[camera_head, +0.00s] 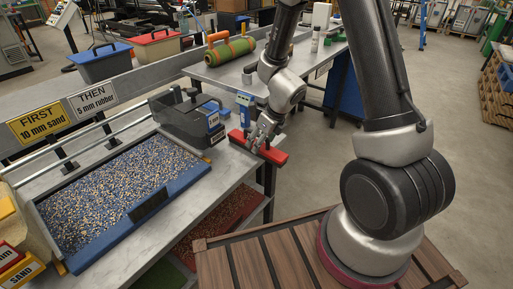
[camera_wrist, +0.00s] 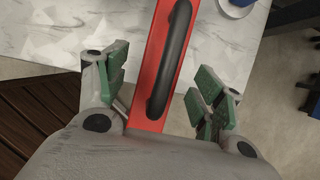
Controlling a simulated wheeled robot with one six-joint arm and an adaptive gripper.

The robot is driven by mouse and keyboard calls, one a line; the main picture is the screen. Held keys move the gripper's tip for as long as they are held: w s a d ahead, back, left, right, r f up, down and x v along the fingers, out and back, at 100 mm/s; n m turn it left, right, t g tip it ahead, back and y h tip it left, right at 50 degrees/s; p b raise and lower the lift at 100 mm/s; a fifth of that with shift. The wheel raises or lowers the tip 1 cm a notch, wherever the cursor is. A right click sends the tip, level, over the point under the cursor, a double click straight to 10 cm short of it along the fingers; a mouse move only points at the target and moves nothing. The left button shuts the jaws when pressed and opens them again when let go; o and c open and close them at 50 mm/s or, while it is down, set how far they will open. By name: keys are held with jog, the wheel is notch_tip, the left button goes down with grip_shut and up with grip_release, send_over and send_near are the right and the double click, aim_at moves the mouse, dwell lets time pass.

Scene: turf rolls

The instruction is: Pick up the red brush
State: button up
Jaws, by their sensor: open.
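The red brush (camera_head: 259,147) is a long red bar near the right end of the metal workbench in the head view. In the wrist view its red body (camera_wrist: 149,85) runs from the top edge down between my fingers, with a black arched handle (camera_wrist: 172,62) along its right side. My gripper (camera_head: 264,135) is over the brush in the head view, covering part of it. In the wrist view my gripper (camera_wrist: 160,95) is open, with green finger pads on both sides of the brush and visible gaps. The brush's lower end is hidden behind my gripper's body.
A blue tray of mixed granules (camera_head: 62,258) lies farther left. A green roll (camera_head: 230,52) lies on the table behind. The bench's right edge is close to the brush, with open floor beyond.

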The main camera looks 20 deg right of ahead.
jog(key=x, duration=0.3)
jog(key=shift+w+f, duration=0.1)
jog(key=shift+f, duration=0.05)
jog(key=c, duration=1.2)
